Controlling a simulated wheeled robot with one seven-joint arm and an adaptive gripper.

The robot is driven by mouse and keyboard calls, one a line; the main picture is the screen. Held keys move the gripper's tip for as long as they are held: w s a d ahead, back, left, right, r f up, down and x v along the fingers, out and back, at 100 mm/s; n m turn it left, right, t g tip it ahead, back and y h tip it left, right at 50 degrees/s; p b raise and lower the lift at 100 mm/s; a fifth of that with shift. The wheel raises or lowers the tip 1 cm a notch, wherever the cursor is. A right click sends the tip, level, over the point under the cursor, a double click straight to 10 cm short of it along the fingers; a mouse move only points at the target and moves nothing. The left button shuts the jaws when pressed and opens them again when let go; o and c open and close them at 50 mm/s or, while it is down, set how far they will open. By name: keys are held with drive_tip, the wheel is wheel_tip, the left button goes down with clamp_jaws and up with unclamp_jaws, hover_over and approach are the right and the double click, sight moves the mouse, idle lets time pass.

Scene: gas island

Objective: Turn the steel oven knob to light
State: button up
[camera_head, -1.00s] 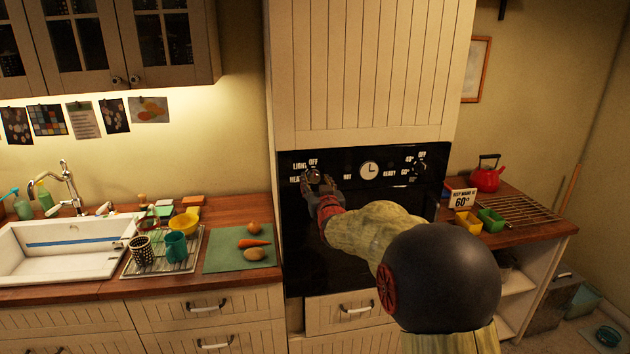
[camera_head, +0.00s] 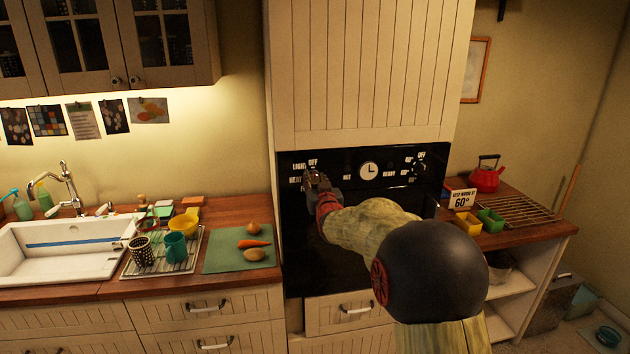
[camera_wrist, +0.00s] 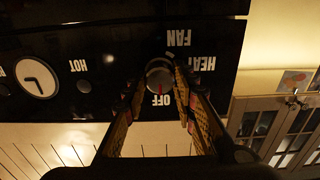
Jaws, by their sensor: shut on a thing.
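The steel oven knob (camera_wrist: 158,74) is a round metal knob on the black oven panel (camera_head: 390,165). In the wrist view, which is upside down, its red mark faces the word OFF. My gripper (camera_wrist: 161,80) has one finger on each side of the knob and is shut on it. In the head view my gripper (camera_head: 314,176) covers most of the knob at the panel's left end. LIGHT, OFF and part of HEAT show around it there. In the wrist view HEAT and FAN are readable, and LIGHT is not.
A clock dial (camera_head: 369,171) sits mid-panel, with another knob (camera_head: 417,167) at the right. A counter with a sink (camera_head: 60,245) and a green board (camera_head: 225,262) is to the left. A red kettle (camera_head: 487,175) stands on the right counter.

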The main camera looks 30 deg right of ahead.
drive_tip(key=c, duration=0.4)
drive_tip(key=shift+b, duration=0.3)
drive_tip(key=n+b, duration=0.3)
drive_tip(key=shift+f, duration=0.15)
drive_tip(key=shift+a+n+b, duration=0.1)
drive_tip(key=shift+n+b, duration=1.05)
drive_tip(key=shift+n, duration=0.05)
drive_tip(key=n+b, duration=0.3)
drive_tip(key=n, duration=0.1)
drive_tip(key=shift+n, duration=0.3)
drive_tip(key=shift+r, duration=0.2)
drive_tip(key=o, duration=1.1)
drive_tip(key=shift+f, duration=0.1)
